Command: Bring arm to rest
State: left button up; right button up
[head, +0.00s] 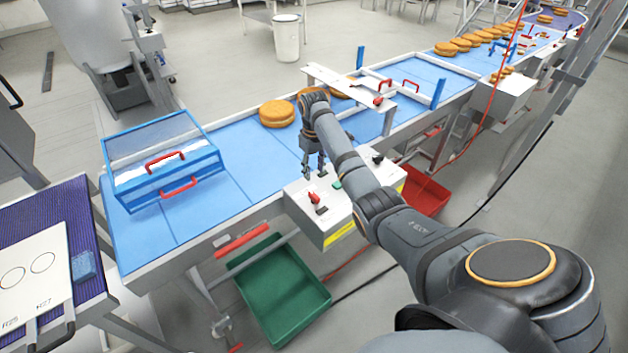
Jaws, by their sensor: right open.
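My right arm reaches in from the lower right of the head view. Its gripper (314,166) points down above the near edge of the blue conveyor belt (225,175), beside the white control box (330,207). The fingers are apart with nothing seen between them. The filled rounds (277,113) sit on the belt just behind the gripper, and part of another one shows behind the wrist. My left arm and gripper do not show.
A blue-framed guard (163,160) with red handles stands on the belt at left. A white bridge plate (350,88) spans the belt behind my wrist. A green crate (277,290) and a red crate (427,192) are below the belt. More rounds (460,43) lie farther along.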

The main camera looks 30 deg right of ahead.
jog(key=shift+r, duration=0.5)
